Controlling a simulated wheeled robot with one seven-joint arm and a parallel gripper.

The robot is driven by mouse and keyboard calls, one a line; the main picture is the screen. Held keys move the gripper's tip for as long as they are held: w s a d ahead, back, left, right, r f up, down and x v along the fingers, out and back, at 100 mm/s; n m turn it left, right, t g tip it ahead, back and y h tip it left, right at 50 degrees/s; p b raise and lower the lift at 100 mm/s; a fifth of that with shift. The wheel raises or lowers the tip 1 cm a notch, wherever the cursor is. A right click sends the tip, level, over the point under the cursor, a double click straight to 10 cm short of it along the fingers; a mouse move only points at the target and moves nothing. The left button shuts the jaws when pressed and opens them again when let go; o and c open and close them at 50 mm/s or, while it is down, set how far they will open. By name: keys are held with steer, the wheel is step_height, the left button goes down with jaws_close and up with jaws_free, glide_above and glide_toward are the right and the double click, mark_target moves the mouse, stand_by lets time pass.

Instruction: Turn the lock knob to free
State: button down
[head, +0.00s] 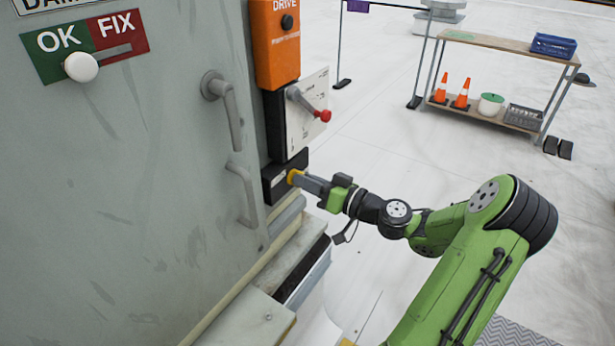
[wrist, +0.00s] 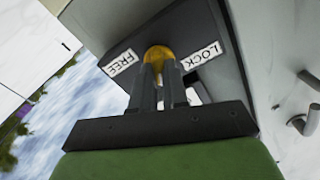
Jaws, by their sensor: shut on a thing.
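The yellow lock knob (head: 292,177) sits on the front of a small dark box (head: 272,186) low on the cabinet's right edge. In the wrist view the knob (wrist: 157,53) shows between a white FREE label (wrist: 121,62) on the left and a white LOCK label (wrist: 202,55) on the right. My gripper (wrist: 160,72) is shut on the knob, with a finger on each side; it also shows at the box in the head view (head: 301,181). The fingers cover much of the knob, so I cannot tell which label it points to.
Above the box are a white switch panel with a red-tipped lever (head: 322,115) and an orange DRIVE box (head: 275,45). The cabinet door has grey handles (head: 222,100) and an OK/FIX slider (head: 81,67). A shelf table (head: 500,42) stands far right; the floor between is clear.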

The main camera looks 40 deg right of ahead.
steer(key=shift+d+f+m+p, duration=0.1)
steer(key=shift+m+p, duration=2)
steer(key=shift+m, duration=1.05)
steer(key=shift+f+m+p, duration=0.1)
steer(key=shift+m+p, duration=2)
steer(key=shift+m, duration=1.05)
steer(key=c, duration=1.1)
jaws_free()
steer(key=shift+c, duration=0.2)
steer(key=v, duration=1.5)
steer(key=shift+s+d+p, duration=0.2)
steer(key=shift+s+p, duration=0.1)
